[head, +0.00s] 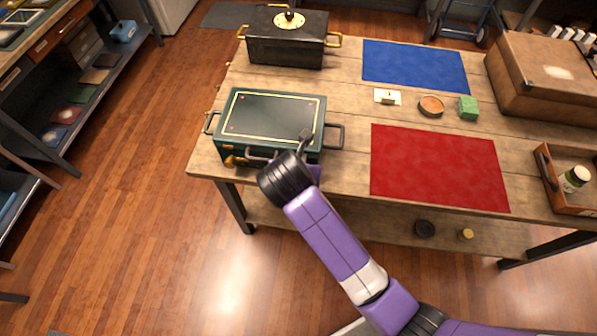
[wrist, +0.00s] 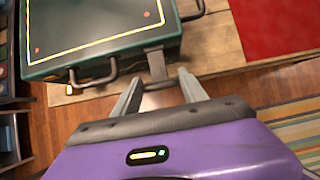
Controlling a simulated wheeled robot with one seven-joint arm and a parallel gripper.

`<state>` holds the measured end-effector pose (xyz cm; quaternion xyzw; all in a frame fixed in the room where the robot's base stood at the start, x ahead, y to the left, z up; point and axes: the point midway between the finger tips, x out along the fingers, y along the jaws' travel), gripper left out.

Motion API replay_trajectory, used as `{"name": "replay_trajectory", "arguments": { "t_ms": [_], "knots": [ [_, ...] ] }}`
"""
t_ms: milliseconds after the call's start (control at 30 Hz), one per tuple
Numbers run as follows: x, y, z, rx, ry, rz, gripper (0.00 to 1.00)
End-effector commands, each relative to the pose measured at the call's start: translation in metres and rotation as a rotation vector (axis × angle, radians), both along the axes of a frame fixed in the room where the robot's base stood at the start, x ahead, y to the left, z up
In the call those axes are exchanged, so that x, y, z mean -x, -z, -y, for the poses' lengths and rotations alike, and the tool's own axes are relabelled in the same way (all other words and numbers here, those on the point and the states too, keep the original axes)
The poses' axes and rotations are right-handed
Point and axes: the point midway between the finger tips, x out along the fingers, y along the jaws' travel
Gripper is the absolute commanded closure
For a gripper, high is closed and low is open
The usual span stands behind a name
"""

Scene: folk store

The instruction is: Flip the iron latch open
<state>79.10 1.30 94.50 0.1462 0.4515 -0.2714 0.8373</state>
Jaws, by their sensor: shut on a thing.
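A dark green box (head: 272,115) with a yellow line around its lid sits at the left end of the wooden table. It also shows at the top of the wrist view (wrist: 95,30). The grey iron latch (wrist: 156,65) is on the box's front edge, right of the front handle; in the head view the latch (head: 305,136) shows just beyond my gripper. My gripper (wrist: 160,84) has its fingers on either side of the latch's lower part, shut on it. The exact contact is small and partly hidden. The lid looks closed.
A black chest (head: 287,45) stands behind the box. A red mat (head: 440,167) and a blue mat (head: 415,65) lie to the right. A brown case (head: 545,80) and a wooden tray (head: 552,180) are at the far right. Floor is clear in front.

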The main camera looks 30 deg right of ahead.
Motion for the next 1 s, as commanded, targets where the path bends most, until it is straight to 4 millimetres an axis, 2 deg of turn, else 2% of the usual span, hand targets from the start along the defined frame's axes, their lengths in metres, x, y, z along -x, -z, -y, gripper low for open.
{"name": "replay_trajectory", "arguments": {
  "t_ms": [333, 800, 833, 867, 1000],
  "knots": [
    [-0.0023, -0.0055, 0.0013, -0.064, 0.001, -0.087, 0.9],
    [-0.0022, -0.006, 0.0008, -0.07, -0.001, -0.096, 0.9],
    [-0.0022, -0.006, 0.0008, -0.07, -0.001, -0.096, 0.44],
    [-0.0022, -0.006, 0.0008, -0.07, -0.001, -0.096, 0.41],
    [-0.0023, -0.0062, 0.0009, -0.069, 0.0, -0.096, 0.41]
  ]
}}
